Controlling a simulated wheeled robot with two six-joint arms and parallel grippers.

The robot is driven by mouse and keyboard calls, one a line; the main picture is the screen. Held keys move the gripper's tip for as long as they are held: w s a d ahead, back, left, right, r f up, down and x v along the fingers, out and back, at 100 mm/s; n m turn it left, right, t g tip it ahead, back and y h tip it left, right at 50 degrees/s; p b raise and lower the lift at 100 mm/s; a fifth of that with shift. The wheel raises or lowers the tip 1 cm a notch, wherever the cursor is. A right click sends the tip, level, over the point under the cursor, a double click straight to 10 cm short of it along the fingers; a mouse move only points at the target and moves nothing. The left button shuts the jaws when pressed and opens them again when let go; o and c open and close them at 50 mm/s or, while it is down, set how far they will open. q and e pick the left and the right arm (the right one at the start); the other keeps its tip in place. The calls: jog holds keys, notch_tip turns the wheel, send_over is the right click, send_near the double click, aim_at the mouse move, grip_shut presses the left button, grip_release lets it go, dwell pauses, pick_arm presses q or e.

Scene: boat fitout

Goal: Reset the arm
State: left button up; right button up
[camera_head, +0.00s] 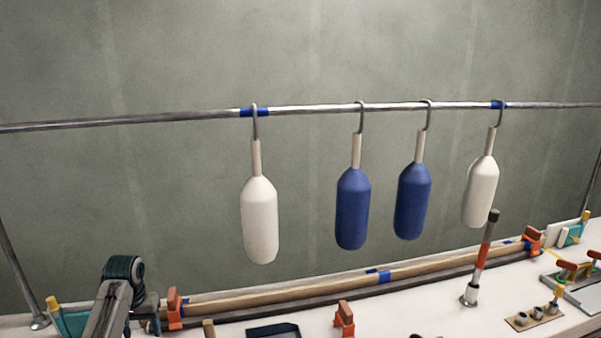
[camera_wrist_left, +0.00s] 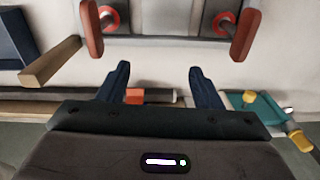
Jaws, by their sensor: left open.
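My left arm (camera_head: 118,290) stands at the lower left of the head view, over the left end of the workbench. In the left wrist view, my left gripper (camera_wrist_left: 160,84) has its two dark fingers wide apart with nothing held. Beyond the fingers, an orange block (camera_wrist_left: 135,96) and the end of a rod (camera_wrist_left: 160,97) show between them, apart from any grip. My right gripper is in neither view.
A metal rail (camera_head: 310,107) carries white fenders (camera_head: 260,220) and blue fenders (camera_head: 352,210) on hooks. Below lies a wooden bar (camera_head: 290,287) between orange clamps (camera_head: 174,308). A red-banded post (camera_head: 483,255) stands upright.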

pick_arm(q)
jog(key=shift+m+t, duration=0.4)
jog(key=shift+m, duration=0.2)
jog(key=s+d+f, duration=0.1)
jog(key=s+f, duration=0.1)
jog(key=s, duration=0.1)
jog(key=s+d+f, duration=0.2)
jog(key=s+f, duration=0.1)
jog(key=s+d+f, duration=0.1)
jog(key=s+f, duration=0.2)
jog(key=s, duration=0.1)
jog(key=shift+d, duration=0.25)
jog(key=s+d+f+m+t, duration=0.1)
jog(key=s+d+f, duration=0.25)
jog(key=s, duration=0.75)
jog(key=s+d+r+m+t, duration=0.1)
jog(key=s+d+r, duration=0.2)
jog(key=s, duration=0.7)
jog(key=s+d+r+t, duration=0.1)
jog(key=s+d+r, duration=0.15)
jog(key=s, duration=0.65)
notch_tip(320, 180, down, 30)
jog(key=a+g, duration=0.2)
jog(key=a, duration=0.1)
jog(key=s+f, duration=1.8)
jog(key=f, duration=0.1)
jog(key=shift+s+a+f+n+g, duration=0.3)
jog(key=shift+s+a+g, duration=0.1)
jog(key=shift+a, duration=0.05)
